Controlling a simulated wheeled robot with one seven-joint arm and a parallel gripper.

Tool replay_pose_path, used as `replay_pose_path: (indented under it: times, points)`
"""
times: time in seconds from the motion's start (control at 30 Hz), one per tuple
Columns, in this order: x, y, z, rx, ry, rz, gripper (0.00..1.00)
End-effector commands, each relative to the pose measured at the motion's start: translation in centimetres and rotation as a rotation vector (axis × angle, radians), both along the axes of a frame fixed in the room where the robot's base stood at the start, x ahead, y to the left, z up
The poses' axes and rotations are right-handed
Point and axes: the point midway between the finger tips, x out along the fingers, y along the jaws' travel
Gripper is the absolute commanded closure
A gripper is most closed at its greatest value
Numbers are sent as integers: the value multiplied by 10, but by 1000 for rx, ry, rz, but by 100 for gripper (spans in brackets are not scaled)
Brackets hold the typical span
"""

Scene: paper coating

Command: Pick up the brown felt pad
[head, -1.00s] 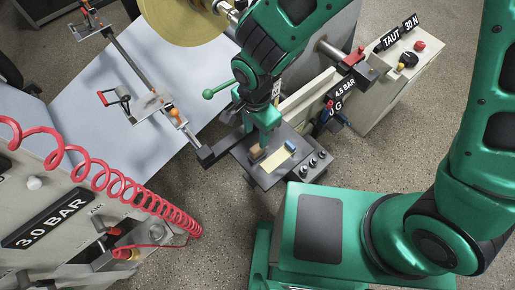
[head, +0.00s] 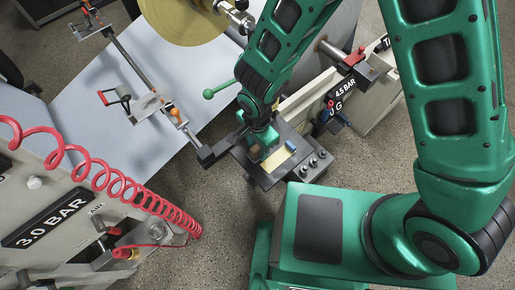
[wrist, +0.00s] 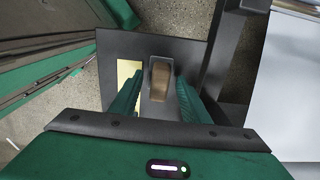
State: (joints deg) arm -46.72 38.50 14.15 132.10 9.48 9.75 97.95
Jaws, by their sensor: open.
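The brown felt pad (wrist: 161,80) is a small tan-brown block on the dark tray (wrist: 120,42). In the wrist view it lies between the two green fingers of my gripper (wrist: 158,92), which are open on either side of it. I cannot tell whether either finger touches it. In the head view the pad (head: 254,152) shows at the tray's left part, partly covered by my gripper (head: 262,142) from above. The tray (head: 266,181) also shows there.
A pale yellow sheet (head: 279,161) and a blue block (head: 291,146) lie on the tray beside the pad. Several knobs (head: 314,162) line the tray's right edge. A red coiled hose (head: 125,190) hangs at left.

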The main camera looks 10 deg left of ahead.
Motion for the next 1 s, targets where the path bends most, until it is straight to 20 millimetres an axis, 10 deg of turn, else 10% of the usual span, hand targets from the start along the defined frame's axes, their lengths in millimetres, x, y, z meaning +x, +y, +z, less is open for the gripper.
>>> replay_pose_path:
  times: [0.27, 0.47, 1.0]
  points:
    - [0, 0, -3, 1, -1, 0, 58]
    - [0, 0, -3, 1, -1, 0, 100]
    - [1, 0, 9, 2, -2, 0, 100]
